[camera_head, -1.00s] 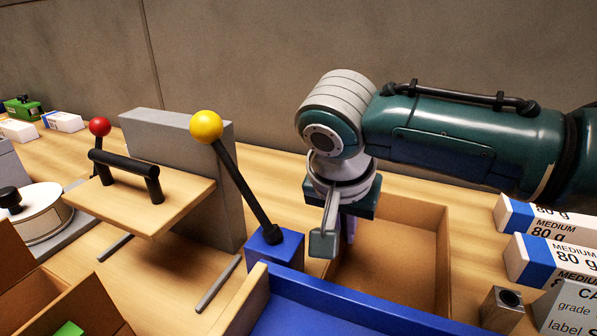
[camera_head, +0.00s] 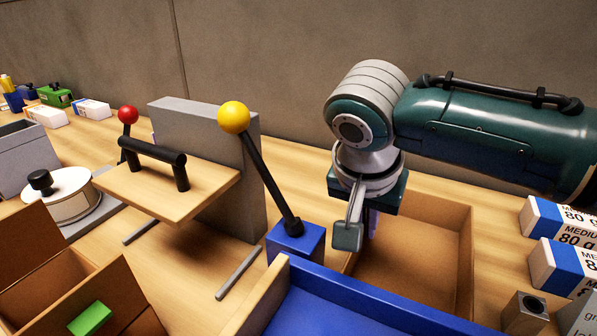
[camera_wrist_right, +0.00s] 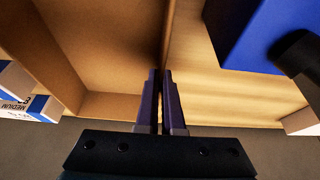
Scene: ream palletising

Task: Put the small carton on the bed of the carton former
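An open brown carton (camera_head: 440,250), which I take for the small carton, stands on the bench behind a blue tray edge. It fills the left of the right wrist view (camera_wrist_right: 105,50). My right gripper (camera_head: 374,230) points down at its left wall. In the right wrist view the fingers (camera_wrist_right: 160,78) are close together with the thin wall between them. The carton former seems to be the unit with a grey upright plate (camera_head: 247,165), a wooden plate (camera_head: 205,190) with a black handle, and a yellow-knobbed lever (camera_head: 234,117). Two grey rails lie below it. My left gripper is out of view.
The blue tray (camera_head: 340,315) is in front. A second open carton (camera_head: 40,280) with a green item (camera_head: 90,318) stands at lower left. Paper reams (camera_head: 560,265) are at the right. A red-knobbed lever (camera_head: 128,114) and round white device (camera_head: 62,195) stand left.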

